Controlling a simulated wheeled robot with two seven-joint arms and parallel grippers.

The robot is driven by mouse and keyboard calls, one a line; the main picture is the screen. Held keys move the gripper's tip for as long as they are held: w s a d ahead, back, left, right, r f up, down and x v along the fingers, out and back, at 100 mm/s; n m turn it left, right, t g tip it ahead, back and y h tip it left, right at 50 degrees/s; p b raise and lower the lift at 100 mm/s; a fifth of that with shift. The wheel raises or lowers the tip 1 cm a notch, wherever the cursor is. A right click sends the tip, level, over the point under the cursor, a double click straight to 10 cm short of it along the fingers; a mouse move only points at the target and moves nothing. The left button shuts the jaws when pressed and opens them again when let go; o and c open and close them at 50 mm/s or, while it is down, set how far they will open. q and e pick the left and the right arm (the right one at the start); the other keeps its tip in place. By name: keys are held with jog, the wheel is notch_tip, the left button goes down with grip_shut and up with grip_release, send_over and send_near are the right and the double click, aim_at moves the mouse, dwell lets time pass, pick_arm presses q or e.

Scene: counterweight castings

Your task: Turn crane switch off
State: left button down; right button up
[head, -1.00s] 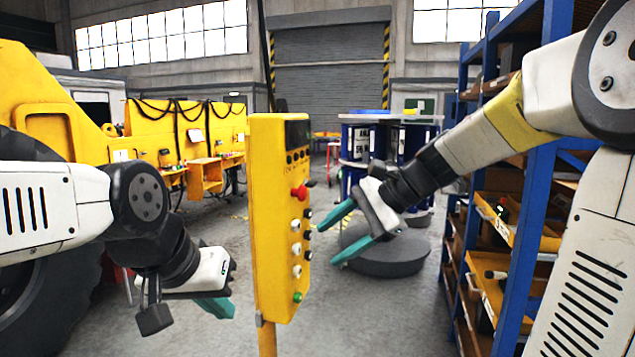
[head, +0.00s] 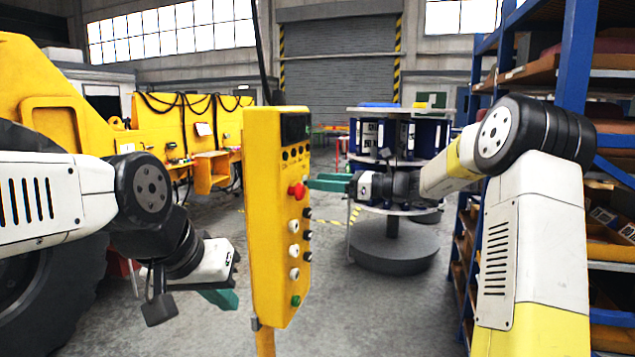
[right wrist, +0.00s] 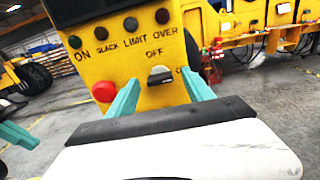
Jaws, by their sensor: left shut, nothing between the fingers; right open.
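The yellow control box (head: 262,215) stands upright on a post in the middle of the head view. In the right wrist view, a dark switch (right wrist: 160,76) sits on its face just below the printed OFF. I cannot tell for certain which position it is in. My right gripper (head: 312,183) is open, its teal fingers pointing at the box's upper face. In the right wrist view its fingertips (right wrist: 159,78) lie on either side of the switch; contact is unclear. My left gripper (head: 222,298) is shut and empty, low to the left of the box.
A red mushroom button (right wrist: 104,92) is close to the left finger in the right wrist view. White buttons and a green button (head: 295,300) run down the box face. A blue shelf rack (head: 575,60) stands at the right, a round grey stand (head: 393,252) behind my right arm.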

jog(key=shift+x, duration=0.9)
grip_shut()
jog(key=shift+n, duration=0.4)
jog(key=shift+s+f+n, duration=0.1)
jog(key=shift+f+n, duration=0.05)
jog(key=shift+n, duration=4.1)
jog(key=shift+s+f+n, duration=0.1)
jog(key=shift+s+n, duration=0.05)
jog(key=shift+n, duration=4.1)
